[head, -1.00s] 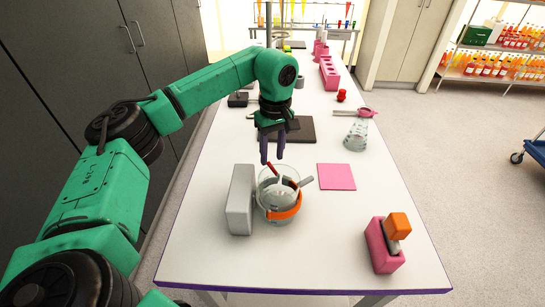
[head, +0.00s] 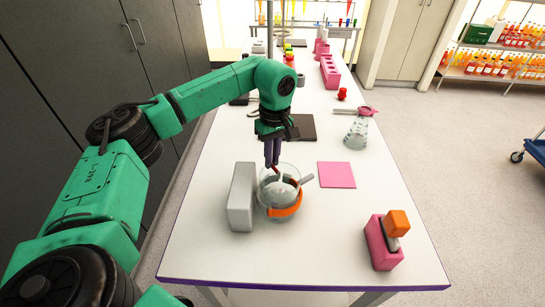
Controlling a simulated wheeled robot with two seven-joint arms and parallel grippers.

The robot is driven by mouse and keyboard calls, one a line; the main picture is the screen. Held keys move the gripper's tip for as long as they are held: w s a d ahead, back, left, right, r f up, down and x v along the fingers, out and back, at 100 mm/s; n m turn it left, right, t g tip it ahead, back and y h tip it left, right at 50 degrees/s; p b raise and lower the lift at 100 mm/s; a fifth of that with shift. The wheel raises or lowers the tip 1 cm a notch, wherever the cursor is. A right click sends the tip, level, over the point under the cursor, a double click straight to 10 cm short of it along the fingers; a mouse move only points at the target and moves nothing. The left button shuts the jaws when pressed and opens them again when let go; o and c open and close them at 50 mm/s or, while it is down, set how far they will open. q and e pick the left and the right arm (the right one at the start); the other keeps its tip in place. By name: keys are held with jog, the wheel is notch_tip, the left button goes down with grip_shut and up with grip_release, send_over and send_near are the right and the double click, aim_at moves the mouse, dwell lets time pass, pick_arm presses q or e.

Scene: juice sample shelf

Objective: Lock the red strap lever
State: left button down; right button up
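The red strap lever (head: 275,169) rises at the back of a glass beaker (head: 264,196) with an orange strap (head: 287,210) around its lower part. My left gripper (head: 272,163) points down over the beaker's back rim. Its dark fingers are close together, with the red lever at their tips; they appear shut on it. The tips hide the lever's upper end, and its exact angle is hard to tell. My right gripper is out of view.
A grey block (head: 241,197) stands close to the left of the beaker. A pink square (head: 335,175) lies to its right. A pink holder with an orange-topped item (head: 383,245) stands at front right. A flask (head: 357,132) stands farther back. The table's front middle is clear.

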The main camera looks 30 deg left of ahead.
pick_arm(q)
jog(key=n, duration=0.1)
jog(key=s+n, duration=0.1)
jog(key=n, duration=0.3)
jog(key=shift+s+a, duration=0.25)
jog(key=shift+a, duration=0.05)
jog(key=n, duration=0.1)
jog(key=s+n, duration=0.1)
jog(key=n, duration=0.3)
jog(key=shift+s+d+r+b, duration=0.1)
jog(key=shift+s+b, duration=0.15)
jog(key=shift+b, duration=0.05)
jog(key=c, duration=0.9)
grip_release()
